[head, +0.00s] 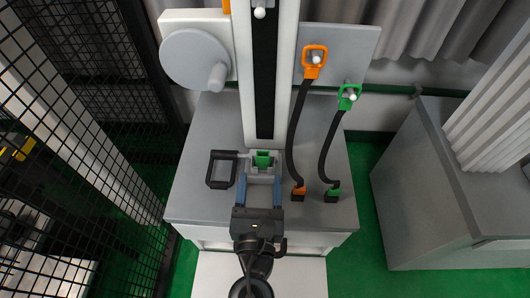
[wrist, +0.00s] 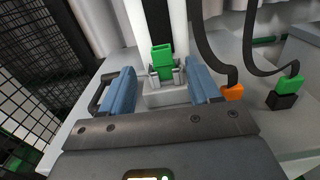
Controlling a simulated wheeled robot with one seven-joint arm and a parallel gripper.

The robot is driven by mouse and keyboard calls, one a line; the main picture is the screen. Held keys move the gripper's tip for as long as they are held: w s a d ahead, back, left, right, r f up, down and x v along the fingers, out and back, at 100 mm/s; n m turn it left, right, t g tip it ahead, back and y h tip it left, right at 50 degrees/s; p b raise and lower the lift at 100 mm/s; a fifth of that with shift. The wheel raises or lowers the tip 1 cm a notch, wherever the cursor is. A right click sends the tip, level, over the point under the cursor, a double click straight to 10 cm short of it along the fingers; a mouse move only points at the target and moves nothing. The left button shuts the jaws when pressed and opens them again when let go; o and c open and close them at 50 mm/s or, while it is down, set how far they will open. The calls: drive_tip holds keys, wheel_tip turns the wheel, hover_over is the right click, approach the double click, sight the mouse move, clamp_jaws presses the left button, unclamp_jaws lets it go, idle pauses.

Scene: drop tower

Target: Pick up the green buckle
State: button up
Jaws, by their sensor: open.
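A green piece (head: 263,159) sits upright in a grey holder (head: 264,173) at the foot of the tower; it also shows in the wrist view (wrist: 162,60). My gripper (head: 260,179) is open, its two blue fingers apart and pointing at the holder. In the wrist view my gripper (wrist: 160,72) has the green piece centred between its fingertips, touching neither. Other green parts are a loop (head: 348,95) on a peg at upper right and an end piece (head: 333,191) on the bench, joined by a black strap. I cannot tell which is the buckle.
An orange loop (head: 314,60) hangs on another peg, its strap running to an orange end (head: 298,191) on the grey bench (head: 195,135). A black handle (head: 220,170) stands left of the holder. The white tower (head: 242,80) rises behind. A mesh fence (head: 85,120) is left.

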sight(263, 158)
drive_tip(key=w, duration=0.8)
drive_tip(key=shift+d+r+p, duration=0.15)
drive_tip(key=shift+d+p, duration=0.05)
drive_tip(key=shift+p, duration=0.15)
drive_tip(key=shift+c, duration=0.2)
drive_tip(key=c, duration=1)
drive_tip(key=shift+r, duration=0.1)
